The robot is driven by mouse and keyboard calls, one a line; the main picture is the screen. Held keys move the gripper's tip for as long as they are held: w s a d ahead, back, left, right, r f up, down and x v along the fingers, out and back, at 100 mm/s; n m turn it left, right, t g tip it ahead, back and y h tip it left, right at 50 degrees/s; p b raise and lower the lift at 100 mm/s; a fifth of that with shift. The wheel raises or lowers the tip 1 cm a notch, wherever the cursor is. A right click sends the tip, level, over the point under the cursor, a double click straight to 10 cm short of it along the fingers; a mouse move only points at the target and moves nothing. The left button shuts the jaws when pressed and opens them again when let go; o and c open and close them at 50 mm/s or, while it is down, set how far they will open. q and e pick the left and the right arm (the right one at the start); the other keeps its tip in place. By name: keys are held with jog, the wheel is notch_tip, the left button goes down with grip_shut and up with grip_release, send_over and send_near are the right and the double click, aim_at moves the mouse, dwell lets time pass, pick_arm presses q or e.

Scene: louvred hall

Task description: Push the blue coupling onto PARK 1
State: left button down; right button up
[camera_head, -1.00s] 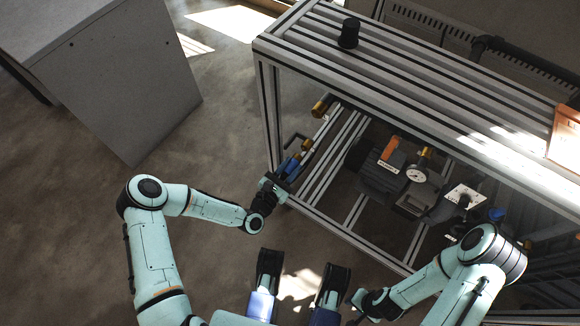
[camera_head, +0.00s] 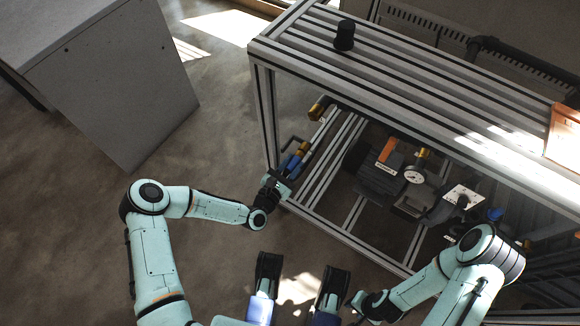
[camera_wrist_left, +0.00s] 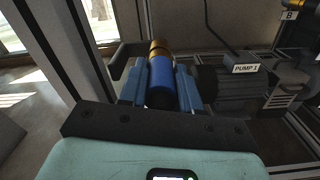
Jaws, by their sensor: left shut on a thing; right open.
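The blue coupling (camera_wrist_left: 161,82) is a blue cylinder between the two fingers of my left gripper (camera_wrist_left: 160,78) in the left wrist view. Brass-coloured parts adjoin its far end. In the head view the coupling (camera_head: 291,163) is small, just inside the frame bench's left leg. My left gripper (camera_head: 283,176) is shut on it there. My right gripper (camera_head: 357,302) is open and empty at the lower middle, outside the bench. No PARK 1 marking can be read in either view.
The aluminium frame bench (camera_head: 400,75) has a black knob (camera_head: 344,35) on top. Another brass fitting (camera_head: 319,108) sits farther back. A grey cabinet (camera_head: 110,80) stands left; floor between is clear.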

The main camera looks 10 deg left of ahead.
aim_at(288, 171)
pick_arm(q)
jog(key=shift+w, duration=0.2)
jog(key=c, duration=0.7)
grip_release()
jog(key=shift+p+v, duration=1.25)
jog(key=shift+v, duration=2.3)
